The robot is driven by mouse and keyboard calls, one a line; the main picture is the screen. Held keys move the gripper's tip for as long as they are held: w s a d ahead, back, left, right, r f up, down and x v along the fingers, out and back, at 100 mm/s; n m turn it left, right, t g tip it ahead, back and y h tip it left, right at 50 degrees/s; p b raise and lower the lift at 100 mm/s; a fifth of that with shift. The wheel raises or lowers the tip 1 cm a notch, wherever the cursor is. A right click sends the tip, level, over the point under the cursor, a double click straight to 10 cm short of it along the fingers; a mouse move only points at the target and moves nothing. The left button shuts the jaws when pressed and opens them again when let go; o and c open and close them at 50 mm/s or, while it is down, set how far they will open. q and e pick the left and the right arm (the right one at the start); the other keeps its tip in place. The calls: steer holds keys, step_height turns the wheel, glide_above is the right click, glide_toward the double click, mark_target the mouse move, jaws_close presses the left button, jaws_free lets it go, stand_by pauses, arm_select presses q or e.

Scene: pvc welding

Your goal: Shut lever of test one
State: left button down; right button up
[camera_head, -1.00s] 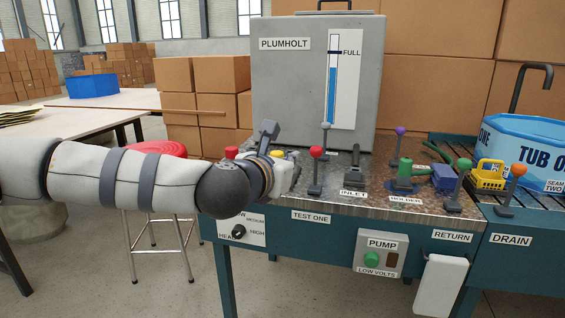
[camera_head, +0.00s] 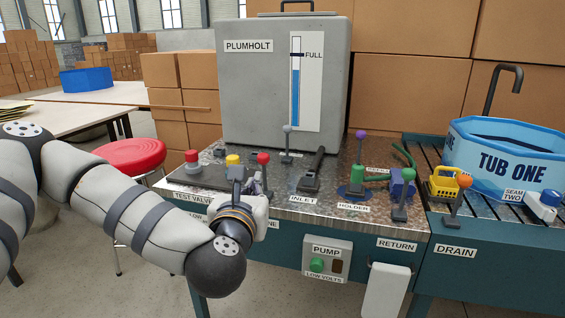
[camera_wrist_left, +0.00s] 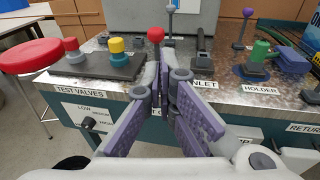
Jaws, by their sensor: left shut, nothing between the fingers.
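The test one lever has a red ball knob (camera_head: 263,158) and stands near the front edge of the metal counter. Its stem is mostly hidden behind my left gripper (camera_head: 257,184). In the left wrist view the red knob (camera_wrist_left: 155,34) shows just beyond the fingertips, and the lever looks roughly upright. My left gripper (camera_wrist_left: 167,74) is shut and empty, with its purple-padded fingers pointing at the lever from the front. Whether the fingertips touch the stem I cannot tell. The TEST ONE label is largely covered by the gripper. My right gripper is not in view.
The test valves plate (camera_head: 190,178), with red and yellow knobs, lies left of the lever. The dark inlet lever (camera_head: 312,172) stands to the right, and a grey-knobbed lever (camera_head: 287,142) behind. The grey Plumholt tank (camera_head: 260,105) closes off the back.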

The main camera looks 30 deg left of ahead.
mark_target(265, 157)
arm_select(q)
steer(key=x, duration=1.2)
steer(key=shift+a, duration=0.15)
steer(key=shift+w, duration=0.1)
steer(key=shift+w, duration=0.1)
steer(key=shift+w+a+r+b, duration=0.1)
steer(key=shift+w+a+b, duration=0.25)
steer(key=shift+w, duration=0.3)
steer(key=shift+r, duration=0.25)
